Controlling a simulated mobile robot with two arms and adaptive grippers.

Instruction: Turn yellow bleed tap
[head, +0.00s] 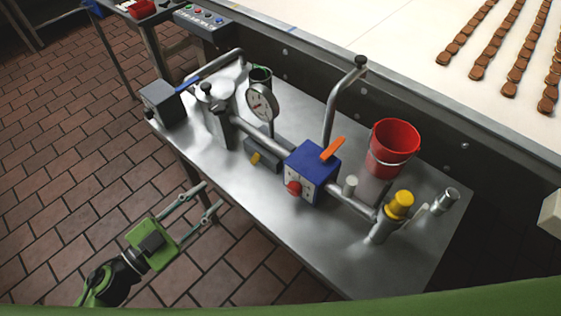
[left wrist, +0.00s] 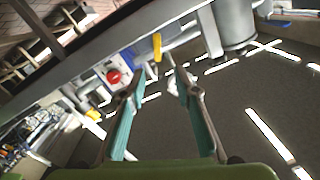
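A small yellow lever (head: 255,158) sticks out low at the front of a grey block under the pipe, left of the blue box. It also shows in the left wrist view (left wrist: 157,47), just beyond and between the fingertips. A larger yellow round knob (head: 401,203) sits on the pipe's right end; it appears at lower left in the left wrist view (left wrist: 93,115). I cannot tell which one is the bleed tap. My left gripper (head: 211,194) is open and empty in front of the bench, fingers pointing toward the lever, apart from it. My right gripper is not visible.
The blue box (head: 312,172) bears a red knob (head: 293,188) and an orange lever (head: 332,149). A pressure gauge (head: 262,102) and metal pot (head: 217,108) stand left. A red bucket (head: 392,148) stands behind. The metal bench (head: 290,232) is bare along its front.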

